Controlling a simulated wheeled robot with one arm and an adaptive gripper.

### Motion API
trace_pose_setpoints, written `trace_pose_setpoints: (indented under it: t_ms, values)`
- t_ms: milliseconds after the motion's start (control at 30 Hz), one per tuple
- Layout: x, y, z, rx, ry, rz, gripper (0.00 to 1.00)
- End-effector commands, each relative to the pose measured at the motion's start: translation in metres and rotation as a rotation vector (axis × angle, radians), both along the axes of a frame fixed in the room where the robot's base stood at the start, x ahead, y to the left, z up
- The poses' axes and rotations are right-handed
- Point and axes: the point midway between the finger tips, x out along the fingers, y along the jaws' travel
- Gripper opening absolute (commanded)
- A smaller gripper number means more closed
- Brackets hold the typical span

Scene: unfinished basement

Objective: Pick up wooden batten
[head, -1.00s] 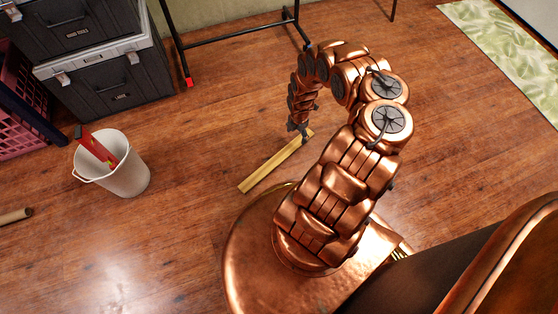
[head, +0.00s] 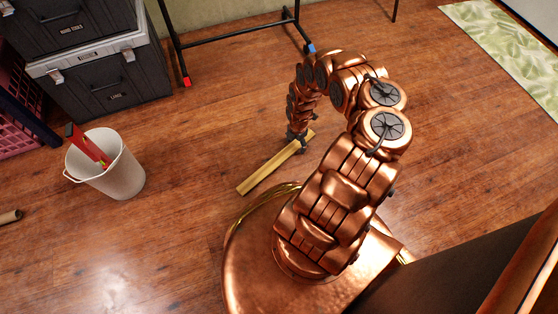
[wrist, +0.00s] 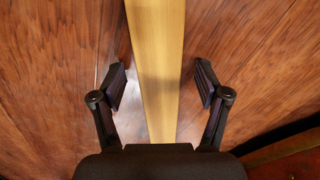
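The wooden batten (head: 267,173) is a long, pale yellow strip lying on the brown wood floor in front of my base. In the wrist view the batten (wrist: 156,45) runs from the top edge down between my fingers. My gripper (head: 299,141) is at the batten's far end in the head view. In the wrist view my gripper (wrist: 160,88) is open, with one finger on each side of the batten and a gap on both sides. The batten's lower end is hidden behind the gripper body.
A white bucket (head: 118,178) with a red tool inside stands to the left. Stacked dark toolboxes (head: 108,85) and a pink crate (head: 18,125) stand behind it. A black metal frame (head: 235,34) is at the back. A leafy mat (head: 510,45) lies at right. Floor around the batten is clear.

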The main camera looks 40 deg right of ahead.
Motion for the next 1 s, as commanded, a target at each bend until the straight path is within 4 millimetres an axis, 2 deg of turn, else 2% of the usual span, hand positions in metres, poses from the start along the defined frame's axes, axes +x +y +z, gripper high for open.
trace_pose_setpoints:
  t_ms: [67, 633, 867, 1000]
  values:
    - [-0.0001, 0.0000, 0.0001, 0.000, 0.000, 0.000, 0.65]
    - [-0.0002, 0.0000, 0.0000, 0.000, 0.000, 0.000, 0.06]
    - [-0.0003, 0.0000, 0.0008, 0.000, 0.000, 0.000, 0.06]
    - [-0.0002, -0.0003, 0.0094, 0.000, 0.000, 0.000, 0.06]
